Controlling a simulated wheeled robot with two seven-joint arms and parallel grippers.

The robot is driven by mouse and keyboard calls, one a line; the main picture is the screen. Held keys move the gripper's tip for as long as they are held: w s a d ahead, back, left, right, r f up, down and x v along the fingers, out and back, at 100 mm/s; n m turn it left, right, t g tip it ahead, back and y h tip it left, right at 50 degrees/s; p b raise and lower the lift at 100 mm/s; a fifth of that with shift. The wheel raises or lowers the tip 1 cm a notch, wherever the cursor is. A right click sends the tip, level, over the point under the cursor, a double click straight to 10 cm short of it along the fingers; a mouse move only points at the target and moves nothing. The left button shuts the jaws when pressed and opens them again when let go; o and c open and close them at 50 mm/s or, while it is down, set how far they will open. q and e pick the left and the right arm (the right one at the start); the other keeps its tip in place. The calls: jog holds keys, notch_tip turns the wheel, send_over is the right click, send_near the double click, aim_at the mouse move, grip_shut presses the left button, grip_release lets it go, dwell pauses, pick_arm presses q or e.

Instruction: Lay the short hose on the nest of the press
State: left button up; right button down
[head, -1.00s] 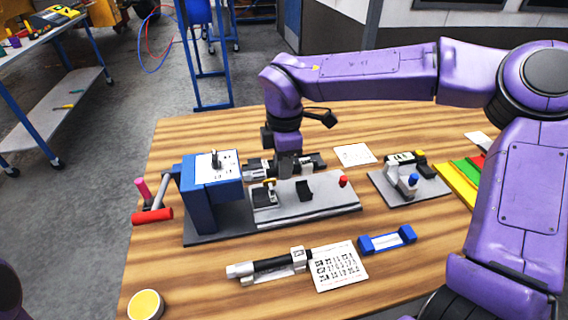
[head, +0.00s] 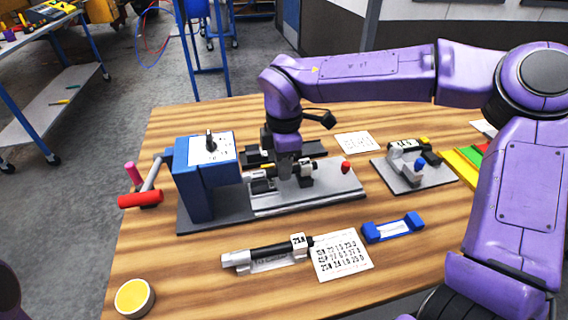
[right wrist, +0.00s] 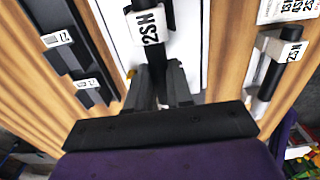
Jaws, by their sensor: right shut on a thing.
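The press (head: 208,186) is a blue box with a red-handled lever, on a grey base at the table's middle left. Its nest (head: 305,183) is a pair of dark blocks on the pale plate, partly hidden by my gripper. My right gripper (head: 285,177) is shut on the short hose (head: 307,167), which lies crosswise over the nest. Its white tag (right wrist: 151,27) shows in the right wrist view, ahead of the fingers. I cannot tell whether the hose touches the blocks. My left gripper is out of view.
A black rack (head: 318,149) stands behind the press. In front lie a longer tagged hose on a stand (head: 268,256), a printed card (head: 341,256) and a blue holder (head: 392,228). A grey fixture (head: 410,176) is at right, a yellow-topped tin (head: 134,297) at front left.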

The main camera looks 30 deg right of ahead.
jog(key=shift+b, duration=0.45)
dwell(1.1)
jog(key=shift+f+b, duration=0.7)
jog(key=shift+f, duration=0.05)
jog(key=c, duration=0.9)
grip_release()
jog(key=shift+r, duration=0.1)
jog(key=shift+r+p, duration=2.35)
jog(key=shift+r, duration=1.2)
jog(key=shift+f, duration=0.1)
